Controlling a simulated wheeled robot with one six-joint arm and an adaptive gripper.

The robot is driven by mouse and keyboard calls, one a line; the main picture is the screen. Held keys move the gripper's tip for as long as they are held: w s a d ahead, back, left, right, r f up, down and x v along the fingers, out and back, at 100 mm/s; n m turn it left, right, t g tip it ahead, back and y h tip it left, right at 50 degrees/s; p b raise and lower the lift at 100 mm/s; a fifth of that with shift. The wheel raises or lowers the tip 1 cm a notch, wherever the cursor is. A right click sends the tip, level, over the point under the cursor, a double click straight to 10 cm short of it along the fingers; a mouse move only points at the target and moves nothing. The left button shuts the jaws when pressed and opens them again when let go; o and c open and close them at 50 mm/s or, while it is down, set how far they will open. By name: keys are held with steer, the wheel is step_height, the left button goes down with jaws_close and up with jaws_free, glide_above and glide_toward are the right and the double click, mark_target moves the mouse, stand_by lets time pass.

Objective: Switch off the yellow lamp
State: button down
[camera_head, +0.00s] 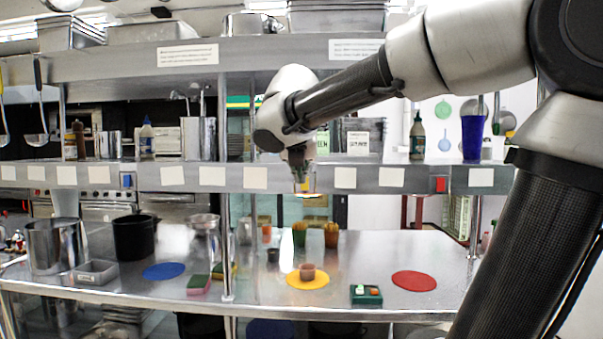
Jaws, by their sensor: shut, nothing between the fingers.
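A small yellow piece (311,184) shows at the shelf's front edge, mostly hidden behind my fingertips. It is probably the yellow lamp or its switch; I cannot tell which. A bright strip lies just below it. My gripper (301,182) points down in front of it, shut and empty; I cannot tell whether it touches. A blue block (127,181) and a red block (440,184) sit on the same edge to the left and right.
Below, the steel counter (380,250) holds a yellow mat (296,282) with a small brown cup (307,271), a blue mat (164,271), a red mat (414,281) and a green box (372,299). Bottles and a blue tumbler (472,138) stand on the shelf.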

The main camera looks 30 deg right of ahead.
mark_target(305, 187)
steer(key=w+d+f, duration=0.4)
steer(key=w+d, duration=0.1)
steer(key=w, duration=0.3)
steer(key=shift+w+d+f, duration=0.2)
steer(key=shift+w+d, duration=0.05)
steer(key=shift+d, duration=0.15)
steer(key=shift+w+d+r, duration=0.15)
steer(key=shift+w+d, duration=0.05)
steer(key=shift+w, duration=0.1)
steer(key=shift+r, duration=0.1)
steer(key=shift+r, duration=0.75)
